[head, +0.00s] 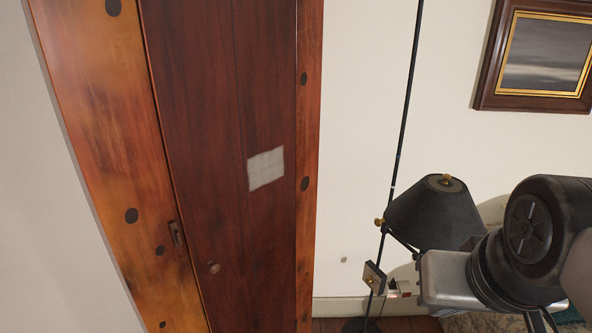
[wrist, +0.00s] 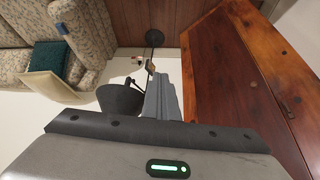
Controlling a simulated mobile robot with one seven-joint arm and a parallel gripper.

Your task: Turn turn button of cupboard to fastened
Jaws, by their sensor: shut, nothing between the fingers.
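The cupboard (head: 225,90) has a dark red-brown door in an orange wood frame and stands at the left of the head view. Its turn button (head: 177,233) is a small dark piece on the left frame strip, beside the door's left edge. It appears to lie lengthwise along that edge. A round knob (head: 213,267) is on the door just right of it. My gripper (head: 432,279) is right of the cupboard, well apart from the button. In the wrist view its fingers (wrist: 163,98) are together and empty.
A black lamp shade (head: 430,212) and a thin pole (head: 402,130) stand close to my gripper. A pale square (head: 266,168) is on the door. A framed picture (head: 488,75) hangs on the wall. A patterned sofa (wrist: 30,55) is at the left of the wrist view.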

